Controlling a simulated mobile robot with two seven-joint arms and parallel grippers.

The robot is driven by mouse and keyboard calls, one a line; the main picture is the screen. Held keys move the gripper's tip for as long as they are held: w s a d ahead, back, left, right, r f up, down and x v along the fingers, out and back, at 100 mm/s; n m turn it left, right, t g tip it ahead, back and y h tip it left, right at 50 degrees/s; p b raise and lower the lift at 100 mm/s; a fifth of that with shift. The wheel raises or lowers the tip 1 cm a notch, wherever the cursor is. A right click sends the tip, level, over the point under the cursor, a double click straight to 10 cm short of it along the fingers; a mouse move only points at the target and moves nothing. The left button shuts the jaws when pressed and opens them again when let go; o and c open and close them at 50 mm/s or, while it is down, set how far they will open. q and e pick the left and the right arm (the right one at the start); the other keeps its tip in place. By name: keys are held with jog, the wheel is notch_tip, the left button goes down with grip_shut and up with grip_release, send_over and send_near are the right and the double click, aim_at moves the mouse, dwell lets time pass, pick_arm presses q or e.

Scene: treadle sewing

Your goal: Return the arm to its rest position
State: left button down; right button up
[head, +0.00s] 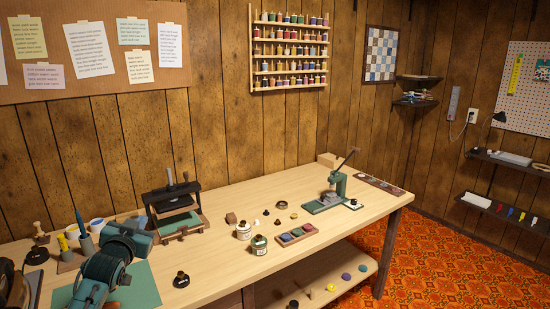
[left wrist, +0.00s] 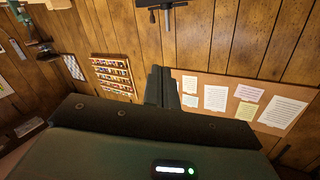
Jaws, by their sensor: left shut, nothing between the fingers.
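My left arm (head: 105,268), teal and dark grey, comes in low at the left of the head view, over the left end of the wooden bench (head: 225,285). In the left wrist view my left gripper (left wrist: 161,88) shows its two dark fingers together, with nothing between them. Behind them are the wood-panelled wall and the pinboard. In the head view the fingers are hard to make out against the arm. My right arm and gripper are not in view.
A black press (head: 175,205) stands close to the right of my left arm. Ink jars (head: 244,231), a tray of coloured pads (head: 296,234) and a green lever press (head: 335,190) stand farther right. Pots and tools crowd the bench's left end. The air above the bench's middle is clear.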

pick_arm(q)
jog(key=s+d+f+g+h, duration=0.1)
jog(key=s+d+f, duration=0.25)
jog(key=f, duration=0.25)
jog(key=s+d+f+g, duration=0.1)
jog(key=s+d+f, duration=0.2)
jog(key=s+f, duration=0.15)
jog(key=s+d+f+g+h, duration=0.1)
jog(key=s+d+f, duration=0.3)
jog(key=s, duration=0.6)
jog(key=s+d+f+g+h, duration=0.1)
jog(key=s+d+f, duration=0.4)
jog(key=s, duration=0.5)
jog(key=s+d+f+g+h, duration=0.1)
jog(key=s+d+f, duration=0.3)
jog(key=s, duration=0.6)
jog(key=shift+s+d+f+g+h, duration=0.3)
jog(key=shift+d+g+h, duration=0.1)
jog(key=shift+g, duration=0.3)
jog(key=c, duration=2.2)
grip_release()
